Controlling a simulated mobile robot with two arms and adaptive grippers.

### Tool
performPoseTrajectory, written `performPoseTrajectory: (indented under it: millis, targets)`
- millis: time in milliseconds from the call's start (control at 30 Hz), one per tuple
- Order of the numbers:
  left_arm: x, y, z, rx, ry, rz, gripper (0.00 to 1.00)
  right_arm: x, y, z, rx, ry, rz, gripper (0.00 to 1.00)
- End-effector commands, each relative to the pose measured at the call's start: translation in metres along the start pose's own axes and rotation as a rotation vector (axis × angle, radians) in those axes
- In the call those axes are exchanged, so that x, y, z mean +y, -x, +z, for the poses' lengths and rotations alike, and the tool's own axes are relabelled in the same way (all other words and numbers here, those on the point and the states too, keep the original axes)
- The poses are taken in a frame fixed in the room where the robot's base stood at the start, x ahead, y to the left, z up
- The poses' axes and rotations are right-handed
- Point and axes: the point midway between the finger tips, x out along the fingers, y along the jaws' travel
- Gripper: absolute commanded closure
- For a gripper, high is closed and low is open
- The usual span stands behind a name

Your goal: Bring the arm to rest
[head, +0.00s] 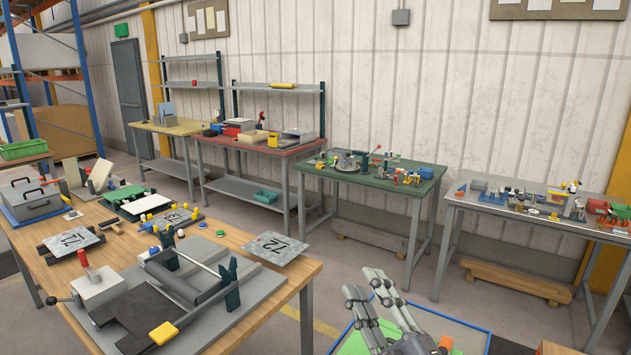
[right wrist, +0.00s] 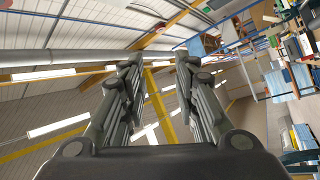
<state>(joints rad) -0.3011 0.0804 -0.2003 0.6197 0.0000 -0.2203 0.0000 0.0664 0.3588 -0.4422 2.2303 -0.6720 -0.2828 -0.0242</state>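My right gripper (head: 362,282) shows at the bottom of the head view, to the right of the wooden table, with its fingers pointing up. In the right wrist view the gripper (right wrist: 156,62) has its two fingers apart with nothing between them; behind them are the roof beams and windows. My left gripper is not in view. The panel bender (head: 205,284), with a dark roller, grey base plate and dark green posts, stands on the wooden table (head: 225,234). The right gripper is apart from it.
A numbered plate (head: 276,248) lies at the wooden table's right corner. A blue-edged tray (head: 470,336) with a green area lies below and around the right gripper in the picture. Green (head: 342,176) and grey (head: 520,210) worktables stand along the wall, with floor between.

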Motion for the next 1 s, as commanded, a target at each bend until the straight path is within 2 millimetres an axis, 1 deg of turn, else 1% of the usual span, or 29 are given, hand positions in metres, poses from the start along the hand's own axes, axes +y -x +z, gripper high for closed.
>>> performPoseTrajectory:
  millis: [33,67,100,167,200,267,300,333,367,400,433,500,533,600,667,700,767,800,833,900,967,1000]
  targets:
    - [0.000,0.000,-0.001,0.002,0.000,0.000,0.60,-0.008,0.014,0.028,-0.125,-0.079,-0.017,0.72]
    - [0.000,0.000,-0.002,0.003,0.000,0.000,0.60,-0.013,0.023,0.044,-0.202,-0.124,-0.027,0.72]
    - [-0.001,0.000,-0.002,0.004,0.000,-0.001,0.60,-0.021,0.037,0.066,-0.306,-0.183,-0.046,0.72]
    - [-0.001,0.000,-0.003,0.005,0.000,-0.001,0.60,-0.036,0.064,0.096,-0.459,-0.268,-0.078,0.72]
    - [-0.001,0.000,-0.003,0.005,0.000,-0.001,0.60,-0.048,0.084,0.114,-0.561,-0.323,-0.104,0.72]
    - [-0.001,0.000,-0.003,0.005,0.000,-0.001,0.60,-0.068,0.119,0.136,-0.714,-0.403,-0.149,0.72]
    - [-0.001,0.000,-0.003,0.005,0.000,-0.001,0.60,-0.081,0.144,0.147,-0.814,-0.455,-0.182,0.72]
    - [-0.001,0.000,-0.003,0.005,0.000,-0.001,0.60,-0.091,0.163,0.153,-0.886,-0.491,-0.208,0.72]
    - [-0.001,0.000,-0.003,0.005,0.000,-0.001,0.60,-0.100,0.182,0.158,-0.955,-0.525,-0.234,0.72]
    - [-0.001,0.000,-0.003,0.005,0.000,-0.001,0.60,-0.112,0.207,0.162,-1.039,-0.566,-0.269,0.72]
    - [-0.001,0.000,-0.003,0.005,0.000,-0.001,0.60,-0.120,0.225,0.164,-1.099,-0.594,-0.295,0.72]
    - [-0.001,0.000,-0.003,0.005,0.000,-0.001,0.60,-0.135,0.263,0.163,-1.222,-0.651,-0.352,0.72]
    - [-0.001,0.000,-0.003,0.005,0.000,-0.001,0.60,-0.141,0.278,0.162,-1.269,-0.673,-0.376,0.72]
    - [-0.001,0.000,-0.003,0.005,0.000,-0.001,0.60,-0.152,0.310,0.156,-1.370,-0.718,-0.429,0.72]
    - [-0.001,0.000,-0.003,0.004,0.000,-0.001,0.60,-0.160,0.336,0.149,-1.449,-0.752,-0.473,0.72]
    - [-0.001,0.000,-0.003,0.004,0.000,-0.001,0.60,-0.165,0.353,0.144,-1.500,-0.773,-0.503,0.72]
    - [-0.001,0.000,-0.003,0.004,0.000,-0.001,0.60,-0.170,0.376,0.135,-1.571,-0.802,-0.547,0.72]
    - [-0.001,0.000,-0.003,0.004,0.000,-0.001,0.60,-0.173,0.391,0.128,-1.615,-0.822,-0.577,0.72]
    - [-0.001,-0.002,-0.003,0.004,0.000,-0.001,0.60,-0.179,0.399,0.128,-1.637,-0.829,-0.592,0.72]
    - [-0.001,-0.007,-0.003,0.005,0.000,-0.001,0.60,-0.200,0.400,0.146,-1.635,-0.821,-0.592,0.72]
    - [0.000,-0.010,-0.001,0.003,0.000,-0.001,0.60,-0.215,0.403,0.157,-1.638,-0.820,-0.596,0.72]
    - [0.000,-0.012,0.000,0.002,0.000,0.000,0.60,-0.226,0.406,0.165,-1.642,-0.819,-0.599,0.72]
